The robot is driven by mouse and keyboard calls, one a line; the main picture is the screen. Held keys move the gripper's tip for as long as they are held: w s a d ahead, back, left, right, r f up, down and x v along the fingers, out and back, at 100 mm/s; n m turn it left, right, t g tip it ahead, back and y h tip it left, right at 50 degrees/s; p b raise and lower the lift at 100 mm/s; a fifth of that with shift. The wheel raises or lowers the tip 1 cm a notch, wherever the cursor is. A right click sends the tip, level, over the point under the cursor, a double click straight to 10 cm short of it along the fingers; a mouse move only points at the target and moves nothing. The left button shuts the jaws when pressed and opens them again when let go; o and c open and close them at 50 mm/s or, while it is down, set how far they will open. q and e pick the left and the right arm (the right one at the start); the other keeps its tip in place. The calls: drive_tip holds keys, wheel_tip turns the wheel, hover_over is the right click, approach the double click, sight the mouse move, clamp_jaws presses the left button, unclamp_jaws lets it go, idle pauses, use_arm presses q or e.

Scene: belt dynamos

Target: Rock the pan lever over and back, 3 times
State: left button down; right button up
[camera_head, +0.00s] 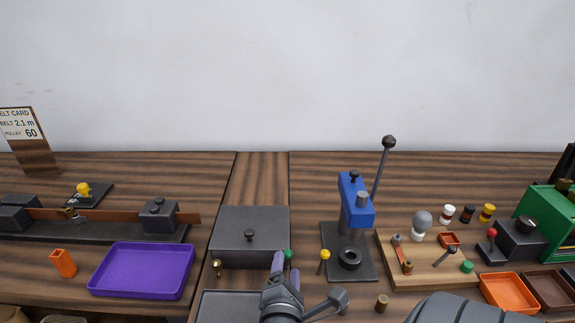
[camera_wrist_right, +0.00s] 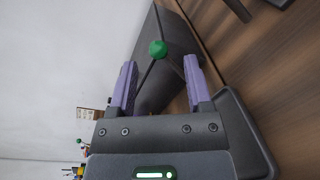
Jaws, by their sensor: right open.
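A lever with a green ball knob (camera_head: 288,253) stands at the front right corner of a grey lidded box. I take it for the pan lever. My right gripper (camera_head: 287,267) is open, its two purple fingers close to the green knob. The lever's base is partly hidden. My left gripper is not in view.
The grey box (camera_head: 235,222) and a grey tray (camera_head: 215,304) lie left of the gripper. A yellow-knobbed pin (camera_head: 324,254) and a blue press (camera_head: 354,201) stand to the right. A purple tray (camera_head: 142,270) is at left, a wooden board (camera_head: 398,279) at right.

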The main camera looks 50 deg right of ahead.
drive_tip(key=v, duration=0.7)
drive_tip(key=shift+s+a, duration=0.2)
